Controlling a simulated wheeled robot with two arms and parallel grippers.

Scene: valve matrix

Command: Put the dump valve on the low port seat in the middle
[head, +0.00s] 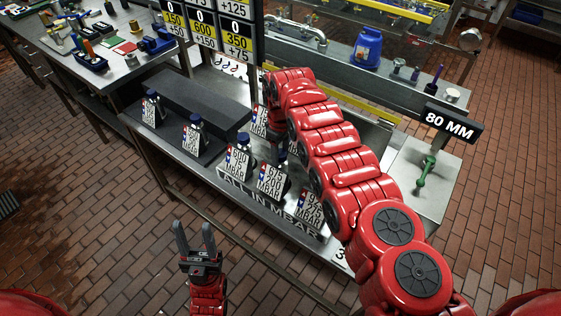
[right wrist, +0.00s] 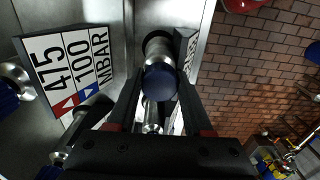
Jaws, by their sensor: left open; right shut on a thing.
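My right gripper (right wrist: 160,108) is shut on a steel valve with a dark blue round cap (right wrist: 160,82), seen from above in the right wrist view. Whether it is the dump valve I cannot tell, nor whether its foot is seated. In the head view my red right arm reaches over the bench and hides much of this spot. Several blue-capped valves with white tags stand on the bench, including one at the back left (head: 152,97) and one in front (head: 243,140). No port seat can be picked out clearly. My left gripper (head: 194,232) is open and empty, in front of the bench.
A tag reading 475 100 MBAR (right wrist: 70,68) stands close left of the held valve. A black step (head: 190,98) runs along the bench. The number board (head: 205,30) rises behind. A green-handled fitting (head: 427,168) and an 80 MM sign (head: 448,123) are at right.

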